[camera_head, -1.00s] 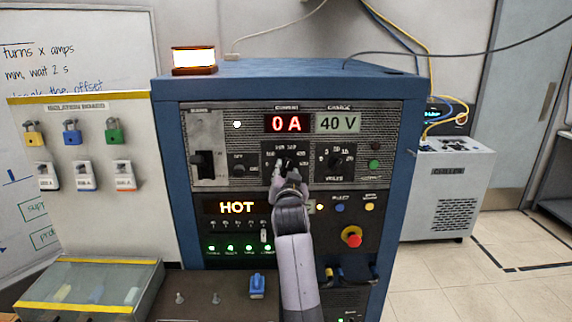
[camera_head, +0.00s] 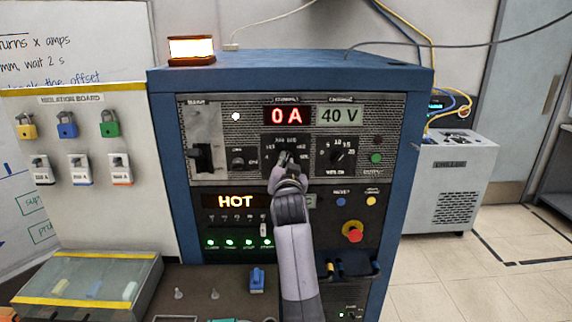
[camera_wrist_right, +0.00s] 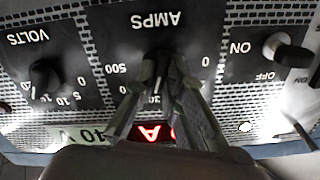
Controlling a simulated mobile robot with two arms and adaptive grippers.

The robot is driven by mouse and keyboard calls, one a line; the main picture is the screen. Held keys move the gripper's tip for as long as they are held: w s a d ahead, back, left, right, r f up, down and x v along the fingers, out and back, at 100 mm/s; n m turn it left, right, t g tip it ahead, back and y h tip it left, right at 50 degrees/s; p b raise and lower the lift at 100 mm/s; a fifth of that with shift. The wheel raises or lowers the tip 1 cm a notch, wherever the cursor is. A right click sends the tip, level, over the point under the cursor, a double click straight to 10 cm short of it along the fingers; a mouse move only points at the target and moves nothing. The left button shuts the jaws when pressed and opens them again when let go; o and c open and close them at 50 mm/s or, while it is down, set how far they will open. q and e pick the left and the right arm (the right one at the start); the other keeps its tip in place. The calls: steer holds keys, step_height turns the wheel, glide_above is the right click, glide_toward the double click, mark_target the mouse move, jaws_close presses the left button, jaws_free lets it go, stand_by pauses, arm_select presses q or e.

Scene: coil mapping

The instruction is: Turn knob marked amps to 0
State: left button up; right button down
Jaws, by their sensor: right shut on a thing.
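The blue power cabinet (camera_head: 420,95) has a front panel with a red display (camera_head: 288,116) that reads 0 A. The amps knob (camera_wrist_right: 158,60) sits on a dark plate (camera_wrist_right: 118,35) marked AMPS, upside down in the right wrist view. My right gripper (camera_wrist_right: 163,72) is shut on this knob, one finger on each side. In the head view my right gripper (camera_head: 286,163) reaches up from below and covers most of the knob. The exact pointer position is hard to read. My left gripper is not in view.
The volts knob (camera_head: 337,157) is right of the amps knob, below a 40 V display (camera_head: 339,117). An on/off knob (camera_head: 238,162) and a black breaker lever (camera_head: 202,158) are left. A red emergency button (camera_head: 353,231) and a lit HOT sign (camera_head: 236,202) are below.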

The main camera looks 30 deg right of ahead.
stand_by(0.4)
steer(key=shift+n+p, duration=5.8)
steer(key=shift+n, duration=4.9)
steer(key=c, duration=1.7)
jaws_free()
steer(key=shift+a, duration=0.1)
steer(key=shift+o, duration=0.2)
